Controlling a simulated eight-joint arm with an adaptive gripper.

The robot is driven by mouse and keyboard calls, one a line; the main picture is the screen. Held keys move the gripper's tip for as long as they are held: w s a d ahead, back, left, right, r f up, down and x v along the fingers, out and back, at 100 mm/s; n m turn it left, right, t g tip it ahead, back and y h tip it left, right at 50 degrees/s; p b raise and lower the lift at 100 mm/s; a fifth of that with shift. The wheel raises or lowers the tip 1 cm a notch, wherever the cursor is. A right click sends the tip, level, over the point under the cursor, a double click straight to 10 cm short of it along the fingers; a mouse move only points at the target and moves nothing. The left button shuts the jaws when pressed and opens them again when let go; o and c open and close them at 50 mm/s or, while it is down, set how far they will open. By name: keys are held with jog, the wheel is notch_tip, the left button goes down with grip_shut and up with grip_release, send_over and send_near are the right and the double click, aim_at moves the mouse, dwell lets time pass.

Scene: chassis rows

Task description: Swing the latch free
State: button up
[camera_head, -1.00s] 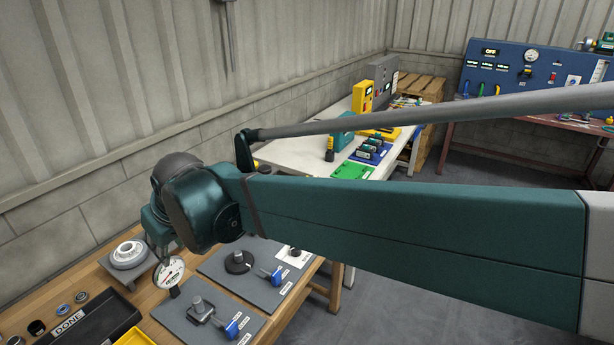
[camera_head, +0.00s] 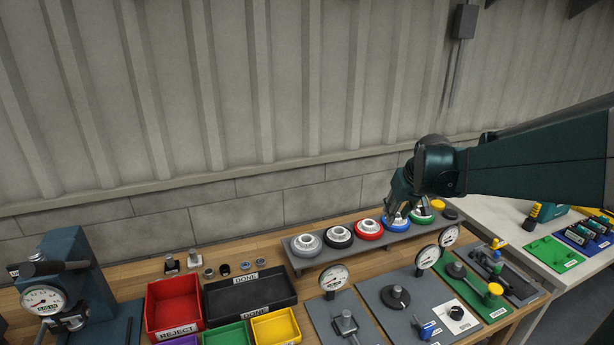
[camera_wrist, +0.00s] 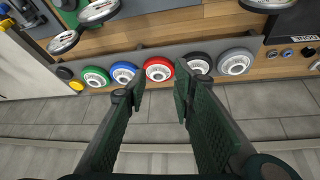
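No part is clearly marked as the latch. My gripper (camera_head: 396,217) is above the disc rack at the back of the bench, apart from these levers. In the wrist view my gripper (camera_wrist: 157,92) is open and empty, its fingers either side of the red disc (camera_wrist: 158,69) in the picture.
The rack (camera_head: 312,262) carries several coloured discs, with dial gauges (camera_head: 333,277) in front. A red REJECT bin (camera_head: 173,305), a black DONE tray (camera_head: 250,292) and smaller bins stand left. A gauge press (camera_head: 70,285) is far left. The wall is close behind.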

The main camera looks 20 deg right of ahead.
jog(key=w+d+f+p, duration=0.2)
jog(key=d, duration=1)
jog(key=m+g+p, duration=0.1)
jog(key=m+p, duration=0.1)
jog(key=p, duration=0.3)
send_near(497, 240)
notch_tip(497, 240, down, 2)
jog(key=shift+w+d+f, duration=0.15)
jog(key=shift+w+d, duration=0.05)
jog(key=shift+w, duration=0.3)
jog(key=shift+f, duration=0.1)
jog(key=shift+x, duration=3.8)
grip_shut()
